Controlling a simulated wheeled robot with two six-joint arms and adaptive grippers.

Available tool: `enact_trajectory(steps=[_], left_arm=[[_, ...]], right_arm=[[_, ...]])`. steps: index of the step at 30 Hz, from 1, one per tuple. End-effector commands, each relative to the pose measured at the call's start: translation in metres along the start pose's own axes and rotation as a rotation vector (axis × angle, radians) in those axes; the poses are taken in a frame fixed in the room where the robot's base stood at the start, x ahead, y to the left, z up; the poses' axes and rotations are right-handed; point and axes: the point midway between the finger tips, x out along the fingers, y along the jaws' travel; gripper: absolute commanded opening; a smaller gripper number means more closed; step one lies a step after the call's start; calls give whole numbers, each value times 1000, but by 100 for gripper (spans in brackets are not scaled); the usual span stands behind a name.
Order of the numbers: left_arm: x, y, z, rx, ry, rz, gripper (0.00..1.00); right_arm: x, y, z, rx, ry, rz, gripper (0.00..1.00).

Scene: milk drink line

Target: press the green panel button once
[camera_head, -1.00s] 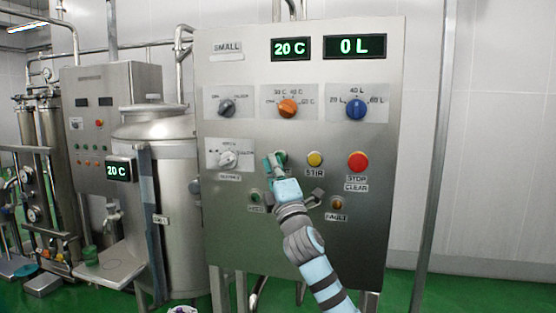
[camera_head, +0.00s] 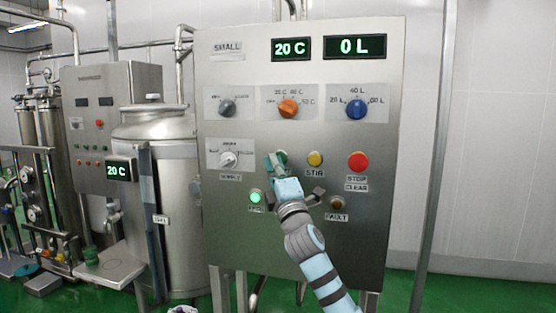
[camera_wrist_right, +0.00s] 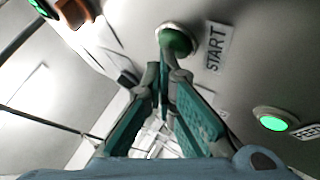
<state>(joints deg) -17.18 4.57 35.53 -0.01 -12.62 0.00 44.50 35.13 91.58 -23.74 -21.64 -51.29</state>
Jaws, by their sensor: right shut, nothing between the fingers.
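The green panel button (camera_head: 282,156) is on the steel control panel (camera_head: 300,225), left of the yellow STIR button, and is partly covered by my right gripper (camera_head: 273,162). In the right wrist view the green button (camera_wrist_right: 176,38) is domed in a pale ring, beside a START label. My right gripper (camera_wrist_right: 164,68) is shut and empty, its fingertips together at the button's near edge; I cannot tell whether they touch it. The round green FEED lamp (camera_head: 256,197) is lit, and its glow also shows in the wrist view (camera_wrist_right: 273,122). My left gripper is not in view.
A yellow STIR button (camera_head: 315,159) and a red STOP/CLEAR button (camera_head: 358,162) sit to the right. Rotary knobs, one orange (camera_head: 288,109) and one blue (camera_head: 356,109), are above. A dark FAULT lamp (camera_head: 337,202) is below. A steel tank (camera_head: 170,200) stands left.

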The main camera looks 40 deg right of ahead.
Motion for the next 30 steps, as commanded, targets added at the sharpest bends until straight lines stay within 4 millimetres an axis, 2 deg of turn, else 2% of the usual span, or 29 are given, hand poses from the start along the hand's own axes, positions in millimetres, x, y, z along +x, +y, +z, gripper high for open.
enact_trajectory(steps=[13,23,30], left_arm=[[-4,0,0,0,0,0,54],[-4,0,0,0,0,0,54],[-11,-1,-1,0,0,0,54]], right_arm=[[-12,8,-8,0,1,0,0],[-13,9,-10,0,0,0,0],[-28,21,-21,1,2,0,0]])
